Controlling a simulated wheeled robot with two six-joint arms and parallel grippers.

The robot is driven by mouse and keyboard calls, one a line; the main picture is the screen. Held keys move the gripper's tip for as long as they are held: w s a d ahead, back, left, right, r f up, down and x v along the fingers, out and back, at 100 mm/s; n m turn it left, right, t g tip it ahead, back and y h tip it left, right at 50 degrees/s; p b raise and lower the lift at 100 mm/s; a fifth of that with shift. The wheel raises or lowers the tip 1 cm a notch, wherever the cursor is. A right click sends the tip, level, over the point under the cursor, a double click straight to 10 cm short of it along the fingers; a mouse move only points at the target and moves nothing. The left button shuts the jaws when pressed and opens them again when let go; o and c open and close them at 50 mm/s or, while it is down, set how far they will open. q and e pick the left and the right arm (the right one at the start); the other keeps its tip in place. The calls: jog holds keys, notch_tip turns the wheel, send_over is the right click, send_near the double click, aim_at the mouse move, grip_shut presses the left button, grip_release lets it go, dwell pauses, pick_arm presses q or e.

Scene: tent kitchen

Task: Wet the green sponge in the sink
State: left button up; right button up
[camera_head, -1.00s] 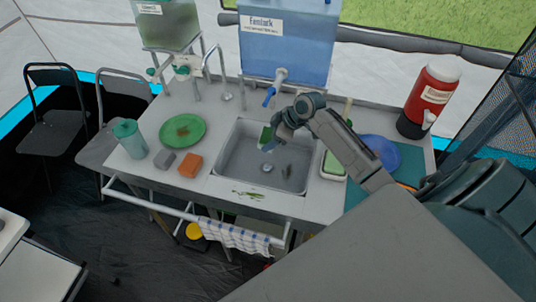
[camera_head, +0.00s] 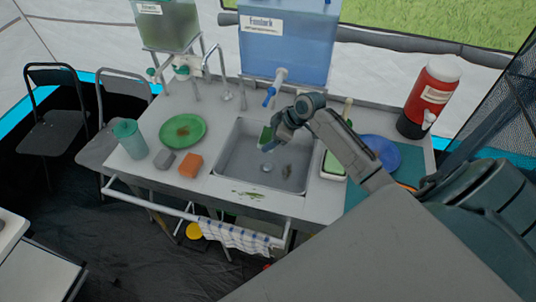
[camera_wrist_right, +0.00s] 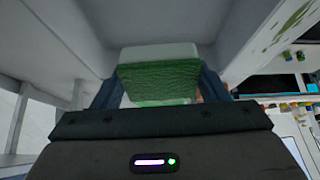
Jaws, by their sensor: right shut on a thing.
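The green sponge (camera_wrist_right: 158,78) is between the two fingers of my right gripper (camera_wrist_right: 160,95) in the right wrist view. My right gripper (camera_head: 272,143) is shut on it and holds it over the sink (camera_head: 229,168) in the head view. There the sponge (camera_head: 266,134) shows as a small green patch beside the fingers. The blue tap (camera_head: 269,97) of the blue water tank hangs over the sink's back edge, close to the gripper. I cannot tell whether water runs or whether the sponge is wet. My left gripper is not in view.
Left of the sink are an orange sponge (camera_head: 190,166), a grey sponge (camera_head: 164,159), a green plate (camera_head: 183,130) and a teal cup (camera_head: 130,140). On the right are a blue plate (camera_head: 384,153) and a red drink cooler (camera_head: 429,98). A checked towel (camera_head: 237,238) hangs in front.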

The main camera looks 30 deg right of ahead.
aim_at(265, 134)
notch_tip(265, 134, up, 4)
jog(key=p, duration=0.3)
jog(key=shift+r+p, duration=0.1)
jog(key=shift+p, duration=0.3)
dwell(0.7)
